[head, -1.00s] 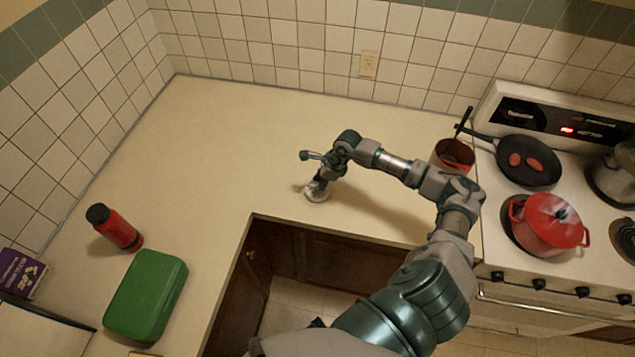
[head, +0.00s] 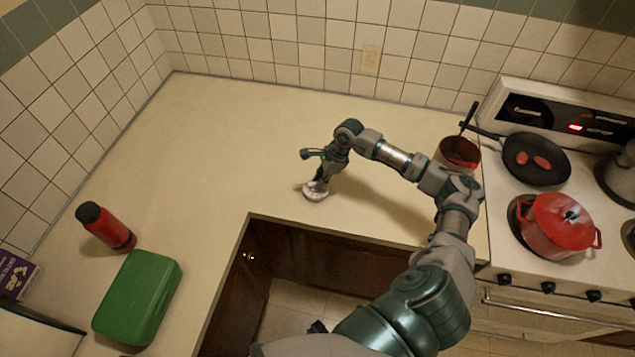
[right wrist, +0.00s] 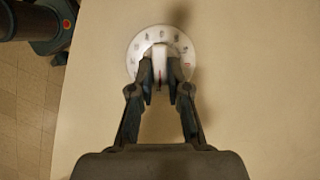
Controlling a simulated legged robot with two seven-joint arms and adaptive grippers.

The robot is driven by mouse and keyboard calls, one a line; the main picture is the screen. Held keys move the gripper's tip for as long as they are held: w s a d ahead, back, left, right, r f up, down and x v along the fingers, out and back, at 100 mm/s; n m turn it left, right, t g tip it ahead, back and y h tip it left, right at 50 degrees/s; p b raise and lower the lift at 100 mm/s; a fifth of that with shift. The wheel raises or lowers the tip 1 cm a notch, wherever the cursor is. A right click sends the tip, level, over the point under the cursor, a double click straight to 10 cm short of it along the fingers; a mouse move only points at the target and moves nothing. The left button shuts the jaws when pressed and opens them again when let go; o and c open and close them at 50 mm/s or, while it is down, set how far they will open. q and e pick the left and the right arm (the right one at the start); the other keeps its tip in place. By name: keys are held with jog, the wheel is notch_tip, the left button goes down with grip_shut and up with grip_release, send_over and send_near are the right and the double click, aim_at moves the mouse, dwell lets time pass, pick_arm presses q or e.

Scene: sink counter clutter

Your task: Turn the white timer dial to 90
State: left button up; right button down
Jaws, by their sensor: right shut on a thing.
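The white timer dial (head: 313,192) lies on the beige counter near its inner corner, mostly under my right gripper (head: 318,184) in the head view. In the right wrist view the round dial (right wrist: 137,54) shows dark marks around its rim, too blurred to read, and a small red mark near the knob. My right gripper (right wrist: 160,76) points down at the dial, its two fingers shut on the raised white knob (right wrist: 160,60) at the dial's middle. My left gripper is not in view.
A red bottle (head: 105,228) and a green box (head: 137,298) stand on the counter at left. The counter behind the dial is clear.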

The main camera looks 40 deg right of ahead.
jog(key=shift+d, duration=0.2)
jog(key=c, duration=1.2)
grip_release()
jog(key=shift+d+f, duration=0.1)
jog(key=shift+d, duration=0.05)
jog(key=shift+o, duration=0.4)
jog(key=shift+a, duration=0.45)
jog(key=shift+r, duration=0.3)
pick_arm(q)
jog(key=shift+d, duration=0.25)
pick_arm(e)
jog(key=v, duration=1.1)
jog(key=shift+r, duration=0.2)
